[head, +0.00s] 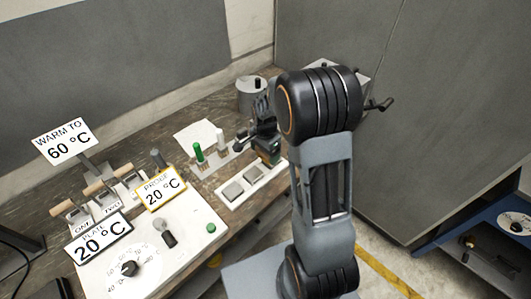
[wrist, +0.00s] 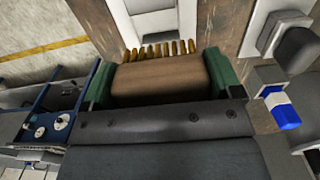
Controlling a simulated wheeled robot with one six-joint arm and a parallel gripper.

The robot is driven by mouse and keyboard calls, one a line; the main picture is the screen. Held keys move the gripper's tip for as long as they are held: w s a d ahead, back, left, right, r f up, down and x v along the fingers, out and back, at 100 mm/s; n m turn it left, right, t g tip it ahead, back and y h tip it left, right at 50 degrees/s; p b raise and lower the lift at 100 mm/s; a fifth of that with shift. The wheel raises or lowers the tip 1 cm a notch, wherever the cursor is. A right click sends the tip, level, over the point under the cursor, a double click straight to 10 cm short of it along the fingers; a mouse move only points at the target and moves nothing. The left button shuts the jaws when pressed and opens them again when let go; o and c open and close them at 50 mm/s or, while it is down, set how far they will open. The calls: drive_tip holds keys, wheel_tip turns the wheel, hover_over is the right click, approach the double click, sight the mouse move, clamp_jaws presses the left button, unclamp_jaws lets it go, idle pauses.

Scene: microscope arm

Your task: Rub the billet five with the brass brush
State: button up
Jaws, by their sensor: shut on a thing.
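My gripper (head: 268,148) is over the far end of the white tray (head: 227,203) on the bench. In the wrist view, its green pads are shut on the two ends of the brass brush (wrist: 160,75), a brown wooden block. A row of brass bristles (wrist: 155,50) shows along its far edge, near a pale, white-edged piece. I cannot tell whether the bristles touch anything. Two grey square billets (head: 232,190) (head: 252,173) lie in the tray in the head view. No number is readable on them, so I cannot tell which is five.
A green handle (head: 198,152) and a white handle (head: 220,138) stand upright left of my gripper. A metal canister (head: 250,95) stands behind it. The white control panel (head: 150,250) with signs and wooden-handled levers is at front left. A blue cart (head: 505,225) is far right.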

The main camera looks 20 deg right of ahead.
drive_tip(key=shift+r+p, duration=1.55)
drive_tip(key=shift+r, duration=1)
drive_tip(key=shift+d+f, duration=0.1)
